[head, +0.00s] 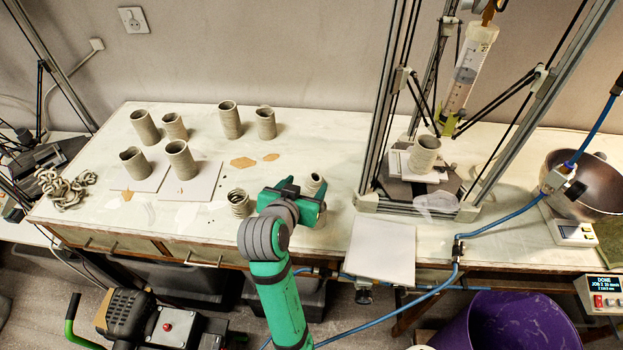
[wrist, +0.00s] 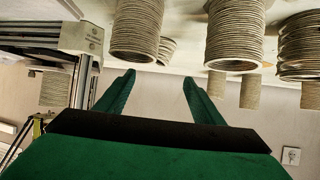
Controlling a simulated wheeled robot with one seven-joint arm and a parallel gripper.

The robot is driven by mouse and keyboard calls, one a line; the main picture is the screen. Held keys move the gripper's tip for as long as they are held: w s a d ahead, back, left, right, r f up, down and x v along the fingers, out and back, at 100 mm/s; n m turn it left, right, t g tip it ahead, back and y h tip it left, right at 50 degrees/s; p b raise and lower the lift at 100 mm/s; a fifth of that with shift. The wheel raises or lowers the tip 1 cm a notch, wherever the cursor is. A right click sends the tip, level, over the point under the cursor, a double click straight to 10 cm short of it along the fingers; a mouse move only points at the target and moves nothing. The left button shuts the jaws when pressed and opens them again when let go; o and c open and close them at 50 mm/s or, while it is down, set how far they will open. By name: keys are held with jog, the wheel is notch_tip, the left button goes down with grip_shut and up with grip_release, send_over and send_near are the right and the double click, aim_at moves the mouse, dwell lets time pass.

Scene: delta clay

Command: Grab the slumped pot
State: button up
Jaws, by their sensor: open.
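Several grey ridged clay pots stand on the table. A short, coarsely ridged pot (head: 238,203) left of my gripper looks squat and uneven; another pot (head: 315,183) stands just behind my gripper, partly hidden. I cannot tell for sure which one is the slumped pot. My gripper (head: 304,198) is over the table's front part. In the wrist view, which is upside down, my gripper (wrist: 158,77) has its two green fingers apart with nothing between them. A leaning pot (wrist: 166,50) shows there, partly behind a nearer upright pot (wrist: 137,30).
Taller pots (head: 180,160) stand at the left and back of the table (head: 330,120). A printer frame with a pot (head: 425,154) on its bed stands to the right. A coil of clay (head: 63,187) lies far left. A white board (head: 380,250) lies at the front edge.

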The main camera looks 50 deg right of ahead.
aim_at(316, 177)
jog(key=shift+w+x, duration=0.2)
jog(key=shift+x, duration=1.05)
jog(key=x, duration=0.3)
jog(key=shift+s+d+f, duration=0.25)
jog(key=shift+d+f, duration=0.05)
jog(key=shift+f, duration=0.05)
jog(key=shift+w+d+f, duration=0.25)
jog(key=shift+w+d, duration=0.05)
jog(key=shift+s+d, duration=0.1)
jog(key=shift+d, duration=0.05)
jog(key=c, duration=1.2)
